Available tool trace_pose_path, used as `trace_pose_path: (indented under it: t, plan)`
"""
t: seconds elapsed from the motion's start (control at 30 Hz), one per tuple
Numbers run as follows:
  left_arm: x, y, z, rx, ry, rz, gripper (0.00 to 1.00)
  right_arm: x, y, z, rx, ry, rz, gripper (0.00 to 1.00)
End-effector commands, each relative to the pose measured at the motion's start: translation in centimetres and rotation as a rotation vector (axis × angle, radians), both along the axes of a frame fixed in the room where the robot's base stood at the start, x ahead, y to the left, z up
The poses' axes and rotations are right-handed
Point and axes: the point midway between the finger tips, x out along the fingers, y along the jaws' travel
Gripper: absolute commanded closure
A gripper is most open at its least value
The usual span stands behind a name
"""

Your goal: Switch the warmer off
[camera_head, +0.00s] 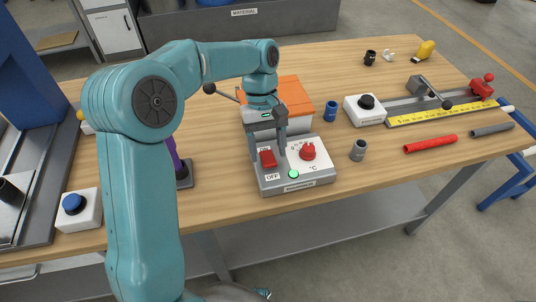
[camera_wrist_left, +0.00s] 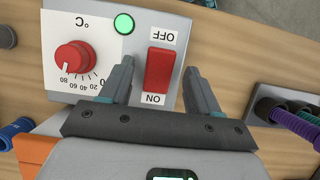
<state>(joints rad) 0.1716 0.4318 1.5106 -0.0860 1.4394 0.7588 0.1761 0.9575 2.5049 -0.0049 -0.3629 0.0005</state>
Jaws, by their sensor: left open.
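The warmer (camera_head: 317,178) is a grey box with a white face plate and an orange top part (camera_head: 285,95) behind. Its red rocker switch (camera_head: 268,158) lies between OFF and ON labels; I cannot tell which end is pressed in. The green lamp (camera_head: 293,174) looks lit. A red temperature knob (camera_head: 308,151) sits right of the switch. My left gripper (camera_head: 279,147) points down over the panel. In the left wrist view its open fingers (camera_wrist_left: 158,72) appear on either side of the red switch (camera_wrist_left: 158,68), holding nothing. My right gripper is not in view.
A blue fitting (camera_head: 331,111) and a grey fitting (camera_head: 358,150) stand right of the warmer. A white box with a black button (camera_head: 366,102) is beyond them. A red tube (camera_head: 430,144) lies at right. A blue-button box (camera_head: 73,204) is at the left front.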

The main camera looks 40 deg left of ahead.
Motion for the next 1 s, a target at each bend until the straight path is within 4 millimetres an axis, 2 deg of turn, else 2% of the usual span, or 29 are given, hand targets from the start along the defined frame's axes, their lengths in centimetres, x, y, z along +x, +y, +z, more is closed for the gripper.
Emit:
trace_pose_path:
  t: [0.13, 0.43, 0.47, 0.6, 0.63, 0.83, 1.0]
  plan:
    - [-0.3, -0.3, -1.3, 0.000, 0.001, 0.000, 0.38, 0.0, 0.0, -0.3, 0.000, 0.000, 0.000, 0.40]
    - [-0.3, -0.4, -1.6, 0.000, 0.001, 0.000, 0.38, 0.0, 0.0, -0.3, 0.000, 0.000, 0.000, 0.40]
    - [-0.3, -0.4, -1.6, 0.000, 0.001, 0.000, 0.42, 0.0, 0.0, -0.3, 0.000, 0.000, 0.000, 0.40]
    - [-0.3, -0.4, -1.5, 0.000, 0.001, 0.000, 0.87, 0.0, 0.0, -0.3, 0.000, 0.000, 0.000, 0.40]
    - [-0.3, -0.4, -1.5, 0.000, 0.001, 0.000, 0.95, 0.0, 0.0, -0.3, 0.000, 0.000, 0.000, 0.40]
    - [-0.4, -0.6, -1.7, 0.039, -0.033, -0.003, 0.94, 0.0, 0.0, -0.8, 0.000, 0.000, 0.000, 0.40]
    - [-0.8, -1.1, -2.1, 0.196, -0.171, -0.007, 0.94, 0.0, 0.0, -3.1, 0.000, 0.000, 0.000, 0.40]
